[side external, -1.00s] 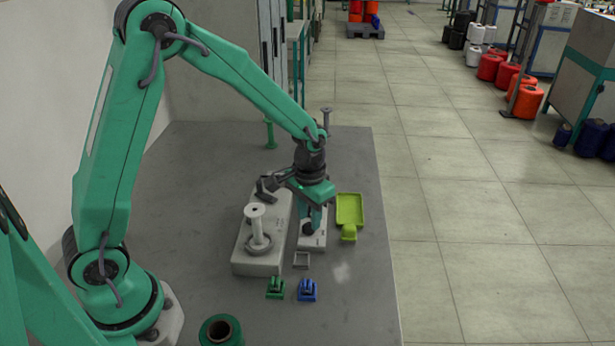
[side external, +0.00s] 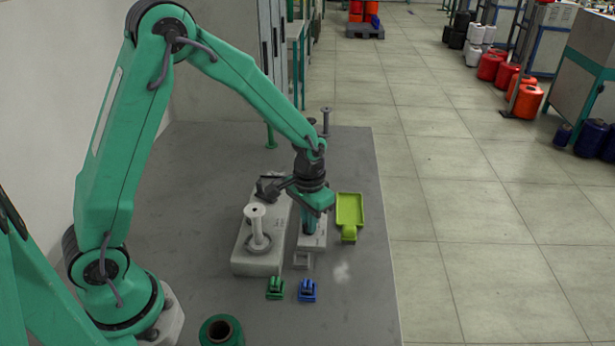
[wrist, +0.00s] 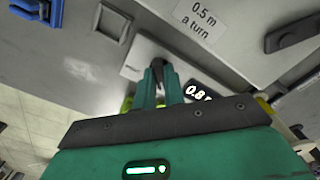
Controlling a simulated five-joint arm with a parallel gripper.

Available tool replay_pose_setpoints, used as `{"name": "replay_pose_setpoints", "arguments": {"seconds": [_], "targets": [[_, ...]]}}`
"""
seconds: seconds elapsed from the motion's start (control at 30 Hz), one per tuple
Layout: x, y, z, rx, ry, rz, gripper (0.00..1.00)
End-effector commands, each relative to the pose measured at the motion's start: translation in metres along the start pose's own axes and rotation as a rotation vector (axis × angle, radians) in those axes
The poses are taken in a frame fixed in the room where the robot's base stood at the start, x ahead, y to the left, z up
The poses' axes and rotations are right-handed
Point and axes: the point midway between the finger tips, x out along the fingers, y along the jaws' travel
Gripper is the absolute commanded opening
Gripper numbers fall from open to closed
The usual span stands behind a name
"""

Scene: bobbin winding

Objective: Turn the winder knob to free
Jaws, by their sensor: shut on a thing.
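The winder knob (wrist: 159,66) is a small dark piece between my fingertips in the wrist view, mostly covered by them. It sits on the pale grey housing (side external: 313,243) beside the winder. My gripper (side external: 308,231) reaches down to that housing and is shut on the knob; its green fingers also show in the wrist view (wrist: 160,80). The side view hides the knob behind the fingers. The winder (side external: 256,262) is a grey block with a white bobbin (side external: 256,223) standing upright on it, left of my gripper. I cannot read the knob's setting.
A lime-green tray (side external: 349,209) lies right of the housing. A green clip (side external: 275,288) and a blue clip (side external: 307,290) lie in front. A green spool (side external: 221,331) stands at the front edge. The right table strip is clear.

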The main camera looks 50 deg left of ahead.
Motion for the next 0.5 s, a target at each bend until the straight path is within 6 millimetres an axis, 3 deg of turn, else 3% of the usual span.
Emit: {"name": "replay_pose_setpoints", "arguments": {"seconds": [0.5], "targets": [[-0.0005, 0.0000, -0.0003, 0.230, 0.000, 0.000, 0.00]]}}
